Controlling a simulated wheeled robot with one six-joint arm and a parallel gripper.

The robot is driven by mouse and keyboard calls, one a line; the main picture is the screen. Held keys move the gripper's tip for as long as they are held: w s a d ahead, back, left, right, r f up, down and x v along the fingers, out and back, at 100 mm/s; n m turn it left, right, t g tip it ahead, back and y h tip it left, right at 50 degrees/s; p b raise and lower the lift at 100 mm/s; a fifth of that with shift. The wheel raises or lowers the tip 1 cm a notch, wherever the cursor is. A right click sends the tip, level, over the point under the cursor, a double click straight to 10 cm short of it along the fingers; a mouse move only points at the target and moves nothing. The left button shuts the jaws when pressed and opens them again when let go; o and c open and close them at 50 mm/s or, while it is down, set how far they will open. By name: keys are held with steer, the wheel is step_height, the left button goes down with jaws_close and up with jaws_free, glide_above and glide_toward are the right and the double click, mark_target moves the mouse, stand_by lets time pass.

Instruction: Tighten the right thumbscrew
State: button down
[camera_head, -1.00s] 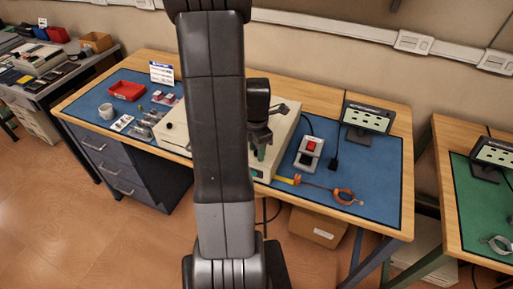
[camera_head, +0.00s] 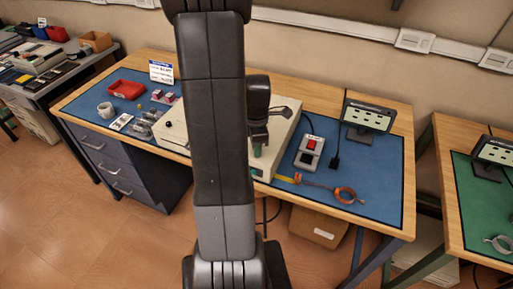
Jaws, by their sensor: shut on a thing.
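The beige instrument case (camera_head: 283,125) sits on the blue mat, its middle hidden behind my arm. A small dark knob (camera_head: 168,124) shows on its left part. My gripper (camera_head: 257,142) points down at the front right of the case, beside my arm. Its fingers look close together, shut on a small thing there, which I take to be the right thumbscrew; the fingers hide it.
On the left are a red bin (camera_head: 126,89), a white mug (camera_head: 105,110) and small parts.

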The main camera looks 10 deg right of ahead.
steer(key=m+b, duration=0.1)
steer(key=m, duration=0.3)
steer(key=shift+m, duration=0.3)
steer(key=m, duration=0.3)
steer(key=shift+w+m+b, duration=0.1)
steer(key=shift+m+b, duration=0.25)
steer(key=shift+m, duration=0.05)
steer(key=m, duration=0.4)
steer(key=shift+d+b, duration=0.1)
steer(key=shift+b, duration=0.25)
steer(key=m, duration=0.4)
steer(key=m+b, duration=0.1)
steer(key=m, duration=0.3)
steer(key=shift+m, duration=0.3)
steer(key=m, duration=0.3)
steer(key=shift+m, duration=0.3)
steer(key=m, duration=0.4)
steer(key=shift+d, duration=0.1)
steer(key=shift+m, duration=1.8)
steer(key=shift+m+b, duration=0.3)
